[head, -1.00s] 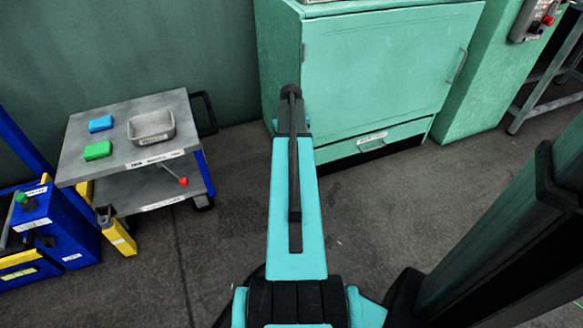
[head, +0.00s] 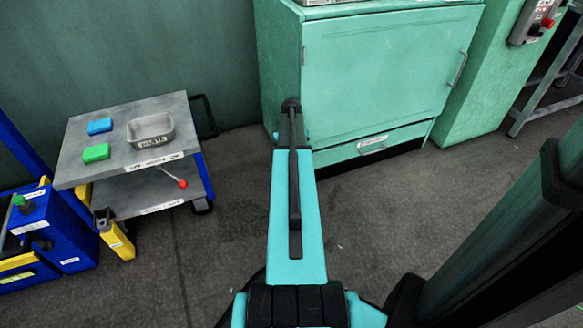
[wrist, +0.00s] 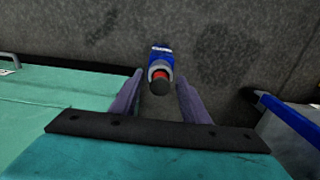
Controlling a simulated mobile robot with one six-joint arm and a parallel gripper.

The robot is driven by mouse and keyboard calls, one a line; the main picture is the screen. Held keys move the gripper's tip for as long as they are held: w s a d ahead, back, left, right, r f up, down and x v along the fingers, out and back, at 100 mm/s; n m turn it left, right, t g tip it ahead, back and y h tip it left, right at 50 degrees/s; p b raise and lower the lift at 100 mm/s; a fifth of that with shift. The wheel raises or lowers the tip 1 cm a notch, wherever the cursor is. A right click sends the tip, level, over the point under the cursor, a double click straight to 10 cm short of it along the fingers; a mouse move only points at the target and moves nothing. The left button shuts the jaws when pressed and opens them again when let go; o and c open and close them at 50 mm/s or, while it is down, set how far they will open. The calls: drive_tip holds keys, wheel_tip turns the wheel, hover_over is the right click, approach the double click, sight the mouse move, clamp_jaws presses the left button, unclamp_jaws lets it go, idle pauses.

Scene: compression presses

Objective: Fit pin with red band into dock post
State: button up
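The pin with the red band (wrist: 158,76) shows in the wrist view as a dark, round-ended piece with a red ring behind its near end. It lines up with a grey collar on a blue post (wrist: 161,53) that bears a white label. I cannot tell how deep the pin sits in the collar. My gripper (wrist: 160,79) has its two fingers apart, one on each side of the pin's line, with a small gap visible on both sides. The gripper is hidden in the head view, where my arm reaches forward.
A grey cart (head: 110,165) at left carries a blue block (head: 100,126), a green block (head: 96,153) and a metal tray (head: 151,130). A green cabinet (head: 375,75) stands ahead. A yellow post (head: 118,240) and a blue unit (head: 55,235) stand at lower left.

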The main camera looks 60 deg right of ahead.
clamp_jaws()
drive_tip(key=shift+r+p, duration=2.1)
drive_tip(key=shift+r, duration=0.2)
idle(1.0)
drive_tip(key=shift+w+r+p, duration=0.1)
drive_tip(key=shift+r+p, duration=1.55)
drive_tip(key=shift+r, duration=0.2)
